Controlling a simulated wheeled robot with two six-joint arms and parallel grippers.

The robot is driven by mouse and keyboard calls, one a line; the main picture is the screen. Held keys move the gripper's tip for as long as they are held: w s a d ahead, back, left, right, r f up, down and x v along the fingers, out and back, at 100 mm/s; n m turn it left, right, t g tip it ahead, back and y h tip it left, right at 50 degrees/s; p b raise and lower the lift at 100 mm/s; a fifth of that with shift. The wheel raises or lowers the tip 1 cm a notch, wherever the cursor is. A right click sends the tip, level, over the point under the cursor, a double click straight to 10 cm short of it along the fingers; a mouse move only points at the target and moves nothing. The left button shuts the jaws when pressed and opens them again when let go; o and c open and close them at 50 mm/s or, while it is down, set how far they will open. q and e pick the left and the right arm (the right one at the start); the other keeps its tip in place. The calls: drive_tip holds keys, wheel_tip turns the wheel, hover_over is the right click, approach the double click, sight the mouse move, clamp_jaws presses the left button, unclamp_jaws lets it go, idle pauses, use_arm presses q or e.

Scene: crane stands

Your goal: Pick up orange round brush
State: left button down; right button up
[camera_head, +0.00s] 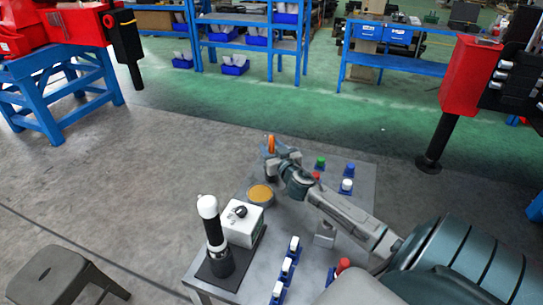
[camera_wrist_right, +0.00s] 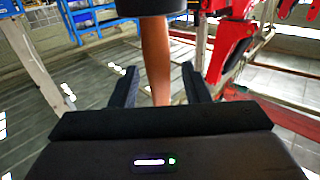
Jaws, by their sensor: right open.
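My right gripper (camera_head: 270,152) is over the far edge of the grey table, its arm coming in from the right. An orange piece (camera_head: 271,143), likely the brush, shows upright at its fingertips. In the right wrist view, an orange-brown handle (camera_wrist_right: 155,55) with a wide dark top stands upright between the two dark fingers of my gripper (camera_wrist_right: 159,88). The fingers are apart, with gaps showing on both sides of the handle. Its lower end is hidden behind the gripper body. My left gripper is not in view.
A round orange-topped item (camera_head: 260,193) is on the grey table (camera_head: 300,212). A white box (camera_head: 241,224) and a black-and-white upright device (camera_head: 212,238) stand nearer. Several small blue holders (camera_head: 288,270) line the table. A stool (camera_head: 60,277) stands at left; the floor beyond the table is clear.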

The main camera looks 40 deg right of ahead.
drive_tip(key=shift+w, duration=0.15)
clamp_jaws()
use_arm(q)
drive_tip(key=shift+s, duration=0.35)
